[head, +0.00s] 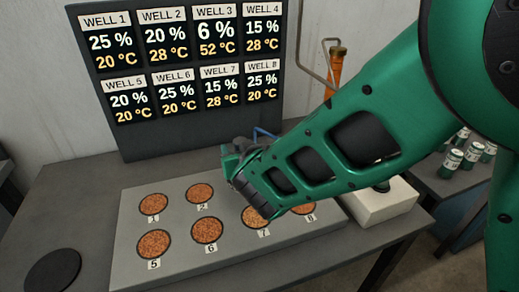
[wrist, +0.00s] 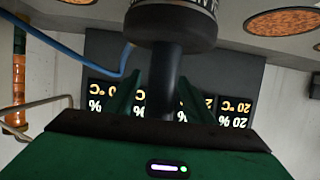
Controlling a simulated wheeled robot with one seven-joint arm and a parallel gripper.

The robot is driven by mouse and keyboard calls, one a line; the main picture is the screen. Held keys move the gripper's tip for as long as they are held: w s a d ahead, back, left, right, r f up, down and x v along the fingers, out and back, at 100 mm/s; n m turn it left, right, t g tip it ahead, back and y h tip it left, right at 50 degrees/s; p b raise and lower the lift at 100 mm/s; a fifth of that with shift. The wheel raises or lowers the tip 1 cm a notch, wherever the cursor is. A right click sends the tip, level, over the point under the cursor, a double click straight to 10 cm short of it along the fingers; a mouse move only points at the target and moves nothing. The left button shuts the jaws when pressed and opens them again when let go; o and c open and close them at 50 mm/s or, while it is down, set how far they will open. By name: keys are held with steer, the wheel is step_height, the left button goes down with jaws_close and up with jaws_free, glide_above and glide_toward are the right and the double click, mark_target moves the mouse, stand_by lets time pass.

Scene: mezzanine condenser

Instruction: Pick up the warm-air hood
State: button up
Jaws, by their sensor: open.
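The warm-air hood (wrist: 172,22) shows in the wrist view as a dark round body with a thick dark stem. The stem stands between my two green fingers; I see no clear contact. My gripper (wrist: 160,88) is open around it. In the head view my gripper (head: 236,158) is over the back of the grey well block (head: 128,262), and my arm hides most of the hood. A blue hose (wrist: 75,52) runs near the hood. The board (head: 195,135) reads 6 % and 52 °C for well 3, which is hidden.
Wells 1, 2, 5, 6 and 7 show brown grains; well 8 is partly covered by my arm. A black disc (head: 52,272) lies at front left. A white box (head: 378,205) stands right of the block. Several green cans (head: 468,152) stand farther right. An orange-handled pipe (head: 335,70) is behind.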

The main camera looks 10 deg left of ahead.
jaws_close()
steer(key=shift+r, duration=0.1)
